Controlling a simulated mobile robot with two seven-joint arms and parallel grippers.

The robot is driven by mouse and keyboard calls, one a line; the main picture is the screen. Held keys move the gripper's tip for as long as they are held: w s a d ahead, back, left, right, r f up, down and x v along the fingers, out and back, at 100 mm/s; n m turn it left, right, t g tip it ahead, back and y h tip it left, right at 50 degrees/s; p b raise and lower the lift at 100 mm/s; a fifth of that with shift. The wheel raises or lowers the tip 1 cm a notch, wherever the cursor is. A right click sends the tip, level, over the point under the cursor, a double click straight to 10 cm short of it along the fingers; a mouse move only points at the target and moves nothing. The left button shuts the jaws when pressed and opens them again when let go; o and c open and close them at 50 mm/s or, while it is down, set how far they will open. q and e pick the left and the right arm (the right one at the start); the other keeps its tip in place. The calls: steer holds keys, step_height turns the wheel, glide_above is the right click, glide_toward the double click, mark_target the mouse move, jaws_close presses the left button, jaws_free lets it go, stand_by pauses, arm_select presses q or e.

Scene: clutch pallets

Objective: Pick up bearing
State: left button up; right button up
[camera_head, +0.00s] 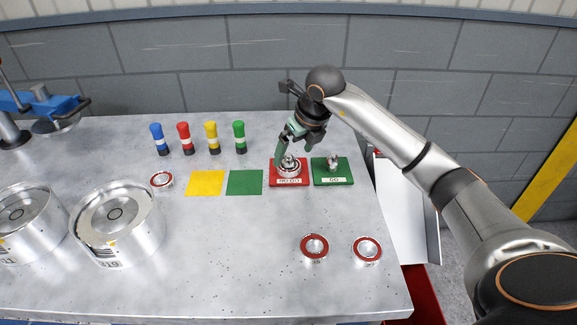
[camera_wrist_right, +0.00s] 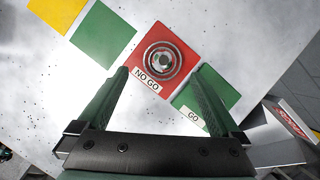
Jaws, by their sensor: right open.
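A bearing (camera_head: 290,168), a silver ring with a knob at its centre, sits on the red NO GO pad (camera_head: 277,182). In the right wrist view the bearing (camera_wrist_right: 163,62) shows as concentric rings on the red pad (camera_wrist_right: 146,84). My right gripper (camera_head: 284,150) is open and empty just above the bearing, partly covering it in the head view. In the wrist view its two green fingers point toward the red pad. Other red-rimmed silver bearings lie on the table: one at the left (camera_head: 162,179) and two at the front right (camera_head: 314,247) (camera_head: 367,249). My left gripper is not in view.
The green GO pad (camera_head: 333,180) with a small metal piece stands right beside. Yellow (camera_head: 205,183) and green (camera_head: 244,182) squares lie to the left. Several coloured cylinders (camera_head: 184,138) stand behind. Large metal drums (camera_head: 118,222) are at the left. The front middle is clear.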

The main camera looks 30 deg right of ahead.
mark_target(292, 159)
steer(key=shift+p+x, duration=0.3)
steer(key=shift+x, duration=2.3)
steer(key=shift+w+d, duration=0.1)
steer(key=shift+d, duration=0.1)
